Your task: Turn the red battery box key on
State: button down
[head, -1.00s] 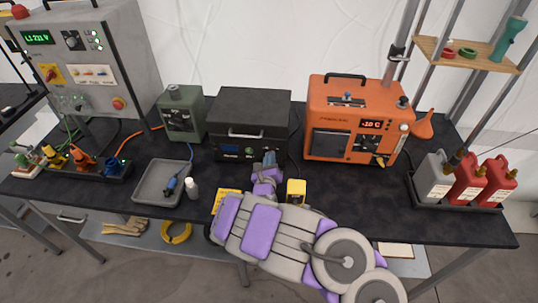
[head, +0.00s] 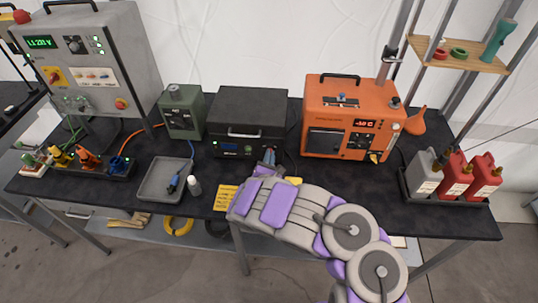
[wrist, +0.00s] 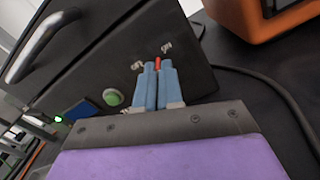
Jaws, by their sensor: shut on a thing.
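The black battery box (head: 247,123) stands at the back middle of the bench, with a front handle and a small lit screen. In the wrist view, its front face (wrist: 105,62) shows tilted, with a green round button (wrist: 113,97) and small white OFF and ON labels. The red key (wrist: 157,63) sits just by these labels, between my blue fingertips. My gripper (wrist: 158,70) is shut on the key at the front panel. In the head view, my gripper (head: 268,157) reaches the box's lower right front, and the key is hidden. I cannot tell the key's exact angle.
An orange generator-like unit (head: 351,118) stands close to the right of the box. A green box (head: 181,112) and a grey tray (head: 160,189) with a blue plug are at left. Fuel cans (head: 455,178) stand at right. A black cable runs beside the box.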

jog(key=shift+f+m, duration=0.15)
jog(key=shift+m, duration=0.45)
jog(key=c, duration=1.5)
grip_release()
jog(key=shift+w+f, duration=0.1)
jog(key=shift+o, duration=1.1)
jog(key=shift+p, duration=0.3)
jog(key=s+p, duration=0.2)
jog(key=s, duration=0.3)
jog(key=s+p, duration=0.1)
jog(key=s, duration=0.5)
jog(key=s+p, duration=0.2)
jog(key=s, duration=0.4)
jog(key=shift+s+a+p, duration=0.2)
jog(key=shift+a+p, duration=0.1)
jog(key=shift+a, duration=0.05)
